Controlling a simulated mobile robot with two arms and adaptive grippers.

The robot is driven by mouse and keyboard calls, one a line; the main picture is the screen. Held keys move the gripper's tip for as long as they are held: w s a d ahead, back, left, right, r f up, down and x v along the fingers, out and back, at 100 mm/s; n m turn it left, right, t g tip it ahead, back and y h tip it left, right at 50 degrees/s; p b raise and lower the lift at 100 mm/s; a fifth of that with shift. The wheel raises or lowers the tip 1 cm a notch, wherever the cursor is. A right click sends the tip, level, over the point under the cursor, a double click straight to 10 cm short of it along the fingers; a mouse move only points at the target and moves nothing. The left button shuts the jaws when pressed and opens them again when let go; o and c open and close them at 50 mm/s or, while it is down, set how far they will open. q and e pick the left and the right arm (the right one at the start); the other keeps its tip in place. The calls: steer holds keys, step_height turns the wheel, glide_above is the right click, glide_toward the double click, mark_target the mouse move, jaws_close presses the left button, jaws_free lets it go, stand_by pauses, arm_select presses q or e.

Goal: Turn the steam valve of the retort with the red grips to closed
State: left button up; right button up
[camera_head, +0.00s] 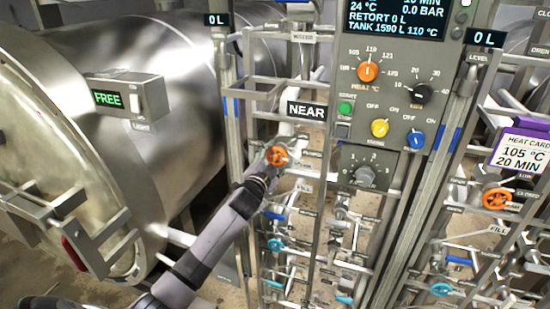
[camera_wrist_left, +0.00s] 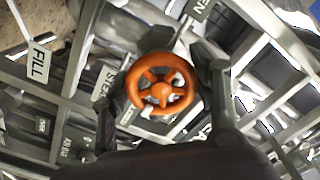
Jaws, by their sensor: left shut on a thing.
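The orange steam handwheel (camera_head: 277,155) is on the pipe rack beside the left retort. In the left wrist view the orange wheel (camera_wrist_left: 161,84) is seen face on, with a STEAM label (camera_wrist_left: 103,82) to its left. My left gripper (camera_head: 268,168) is shut on this wheel, with one dark finger on each side of its rim. The left retort (camera_head: 150,95) is a large steel vessel with its round door at the left; a red grip (camera_head: 74,252) shows on the door's handle. My right gripper is not in view.
A control panel (camera_head: 400,110) with knobs and a display stands right of the wheel. A second orange handwheel (camera_head: 497,198) is on the right rack. A NEAR sign (camera_head: 307,110) hangs just above my gripper. Pipes, rack bars and blue handles crowd the space around it.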

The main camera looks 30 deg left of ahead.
arm_select(q)
steer(key=shift+f, duration=0.25)
steer(key=o, duration=1.1)
steer(key=shift+r, duration=0.2)
steer(key=shift+o, duration=0.2)
steer(key=shift+s, duration=0.15)
steer(key=v, duration=1.1)
steer(key=shift+s, duration=0.35)
steer(key=shift+d, duration=0.15)
